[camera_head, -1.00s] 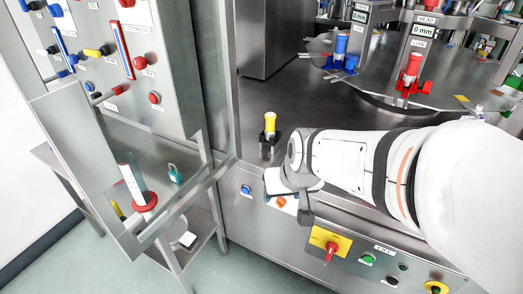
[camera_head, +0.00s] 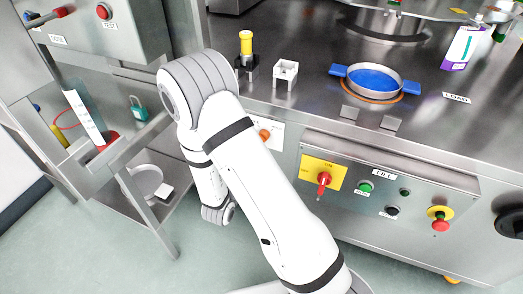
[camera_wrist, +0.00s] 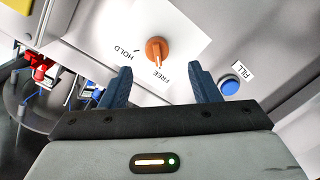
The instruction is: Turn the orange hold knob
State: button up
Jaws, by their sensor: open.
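The orange hold knob (camera_wrist: 157,49) sits on a white plate with printed HOLD and FREE labels in the wrist view. Its white mark points toward the FREE label. My gripper (camera_wrist: 160,76) is open and empty, its two blue fingers pointing at the panel either side of the knob's line, with the knob ahead of the fingertips. No contact with the knob shows. In the head view, the knob (camera_head: 265,135) is partly visible just right of my arm, on the front panel. My gripper is hidden behind my arm there.
A blue FILL button (camera_wrist: 229,84) lies close to the right finger. In the head view, the FILL panel with a red switch on a yellow plate (camera_head: 322,172) stands right of my arm. A yellow-topped plunger (camera_head: 246,43) and a white block (camera_head: 285,72) stand on the counter above.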

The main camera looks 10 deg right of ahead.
jog(key=b+x, duration=0.1)
jog(key=x, duration=0.6)
jog(key=shift+d+h, duration=0.3)
jog(key=shift+d, duration=0.05)
